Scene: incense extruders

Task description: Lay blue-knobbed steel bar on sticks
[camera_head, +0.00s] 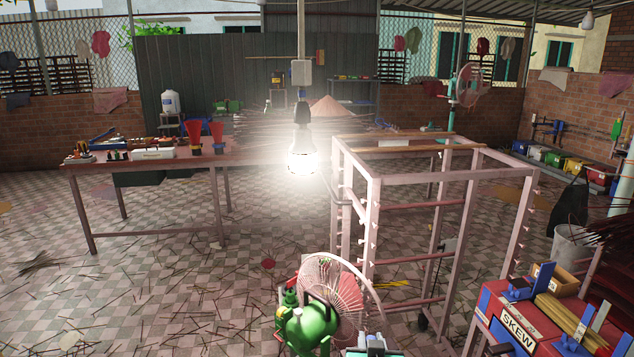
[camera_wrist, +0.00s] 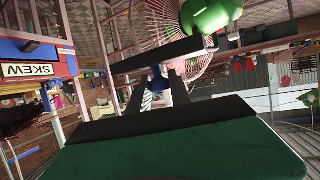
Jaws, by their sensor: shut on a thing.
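My gripper (camera_wrist: 157,84) is shut on the blue knob of the steel bar (camera_wrist: 168,56) in the wrist view. The bar looks dark and lies crosswise just beyond my fingertips, with only a little blue showing between them. In the head view, a bundle of tan sticks (camera_head: 562,316) lies on the red and blue SKEW stand (camera_head: 490,304) at the lower right. Blue brackets stand beside the sticks. The stand shows at the left of the wrist view, apart from the held bar; the sticks are not clear there.
A green machine (camera_head: 306,330) and a round fan (camera_head: 332,280) stand at the bottom middle. A tall pink rack (camera_head: 372,215) stands behind, left of the stand. A long table (camera_head: 100,172) is at the left. Loose sticks litter the tiled floor.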

